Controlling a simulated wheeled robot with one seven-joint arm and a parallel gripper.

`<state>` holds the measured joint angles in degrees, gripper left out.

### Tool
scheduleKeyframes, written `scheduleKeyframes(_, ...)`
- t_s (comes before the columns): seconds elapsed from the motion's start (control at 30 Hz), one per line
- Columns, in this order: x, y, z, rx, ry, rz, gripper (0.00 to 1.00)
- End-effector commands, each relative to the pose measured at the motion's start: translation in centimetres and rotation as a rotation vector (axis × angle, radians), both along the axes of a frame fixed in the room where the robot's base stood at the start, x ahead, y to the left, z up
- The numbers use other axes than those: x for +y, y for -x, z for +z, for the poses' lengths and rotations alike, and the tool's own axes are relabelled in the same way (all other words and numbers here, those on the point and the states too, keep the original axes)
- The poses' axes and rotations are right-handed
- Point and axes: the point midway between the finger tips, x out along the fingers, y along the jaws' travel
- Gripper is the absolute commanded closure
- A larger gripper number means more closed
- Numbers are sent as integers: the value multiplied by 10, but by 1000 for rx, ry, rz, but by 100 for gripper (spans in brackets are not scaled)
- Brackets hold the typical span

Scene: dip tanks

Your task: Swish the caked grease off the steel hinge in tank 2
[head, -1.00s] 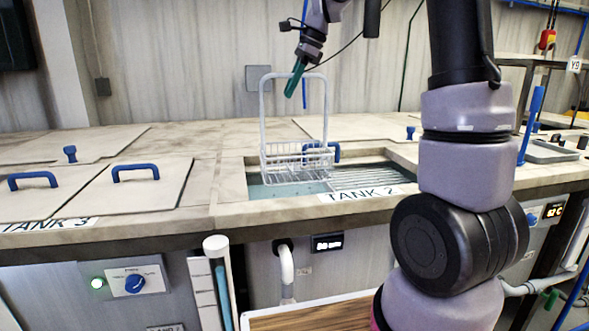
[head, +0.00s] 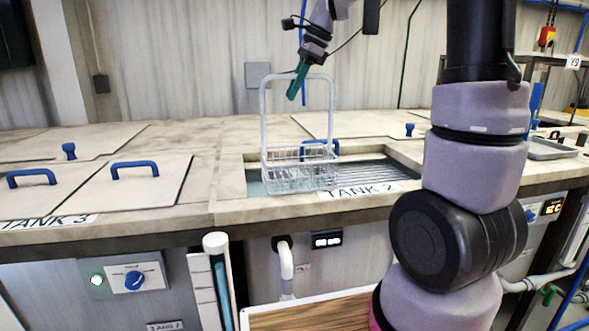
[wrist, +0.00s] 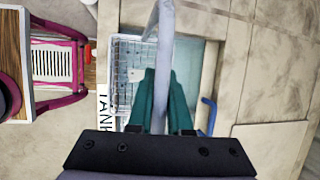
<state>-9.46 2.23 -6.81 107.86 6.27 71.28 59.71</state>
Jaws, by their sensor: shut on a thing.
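My gripper (head: 298,82) has green fingers and is shut on the tall handle of a white wire basket (head: 300,178). In the wrist view the fingers (wrist: 164,75) close around the white handle bar (wrist: 164,40). The basket (wrist: 128,62) hangs upright at the opening of tank 2 (head: 254,187), near the front rim and its TANK 2 label. Whether its bottom is under the liquid I cannot tell. I cannot make out the steel hinge or its grease; the mesh is too fine to see through.
A slatted rack (head: 365,174) lies right of the basket, within the tank opening. A blue-handled lid (head: 348,126) lies behind it. Lids with blue handles (head: 134,171) cover tank 3 at left. A wooden-topped cart (head: 310,315) stands in front.

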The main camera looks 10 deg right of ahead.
Motion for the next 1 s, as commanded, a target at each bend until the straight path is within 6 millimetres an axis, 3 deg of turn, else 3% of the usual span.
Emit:
scheduleKeyframes(0.27,-5,-1,1,-3,0,-1,100)
scheduleKeyframes(0.8,-53,-1,1,-1,0,-2,100)
scheduleKeyframes(1.0,-60,0,1,-2,0,-1,100)
